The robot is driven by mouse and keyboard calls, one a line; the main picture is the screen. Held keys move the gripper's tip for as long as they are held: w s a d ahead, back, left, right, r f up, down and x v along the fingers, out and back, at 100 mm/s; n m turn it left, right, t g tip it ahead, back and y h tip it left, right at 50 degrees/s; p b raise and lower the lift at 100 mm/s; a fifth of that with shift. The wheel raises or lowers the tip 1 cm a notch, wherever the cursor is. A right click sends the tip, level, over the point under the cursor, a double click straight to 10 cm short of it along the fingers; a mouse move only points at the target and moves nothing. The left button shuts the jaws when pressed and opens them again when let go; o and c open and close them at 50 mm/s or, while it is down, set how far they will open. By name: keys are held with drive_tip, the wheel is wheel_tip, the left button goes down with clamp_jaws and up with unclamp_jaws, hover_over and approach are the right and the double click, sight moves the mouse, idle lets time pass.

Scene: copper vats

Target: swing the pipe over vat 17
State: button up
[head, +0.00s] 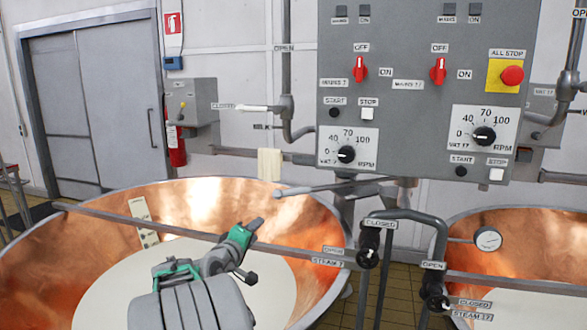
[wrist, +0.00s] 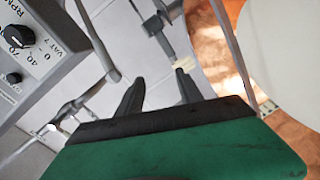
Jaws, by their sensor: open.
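The grey swing pipe (head: 330,187) runs level below the control panel. Its free end lies over the back right rim of the left copper vat (head: 190,195), apart from vat 17. Vat 17 (head: 520,225) is the copper vat at the right, partly cut off by the picture edge. My gripper (head: 256,249) is open and empty above the left vat, in front of and below the pipe's free end. In the wrist view my gripper (wrist: 158,82) has its two dark fingers apart with nothing between them; I cannot surely tell the swing pipe there.
A grey bar (head: 180,228) crosses the left vat close to my gripper. Steam pipes with black valves (head: 405,215) stand between the vats. The control panel (head: 420,80) hangs above.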

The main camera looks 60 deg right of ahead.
sight(290, 194)
drive_tip(key=s+d+r+h, duration=0.1)
drive_tip(key=s+d+r, duration=0.1)
drive_tip(key=s+d+r+g+h+p, duration=0.1)
drive_tip(key=d+r, duration=0.1)
drive_tip(key=r, duration=0.1)
drive_tip(key=s+d+r+n+g+h, duration=0.1)
drive_tip(key=s+d+r, duration=0.1)
drive_tip(key=shift+s+d+r, duration=0.2)
drive_tip(key=shift+s+d, duration=0.1)
drive_tip(key=shift+s, duration=0.05)
drive_tip(key=d+p, duration=0.1)
drive_tip(key=d, duration=0.3)
drive_tip(key=d+p, duration=0.1)
drive_tip(key=shift+d+r+p, duration=0.35)
drive_tip(key=shift+d, duration=0.05)
drive_tip(key=shift+w+d, duration=0.1)
drive_tip(key=shift+d, duration=0.45)
drive_tip(key=shift+c, duration=0.4)
clamp_jaws()
drive_tip(key=shift+f, duration=0.1)
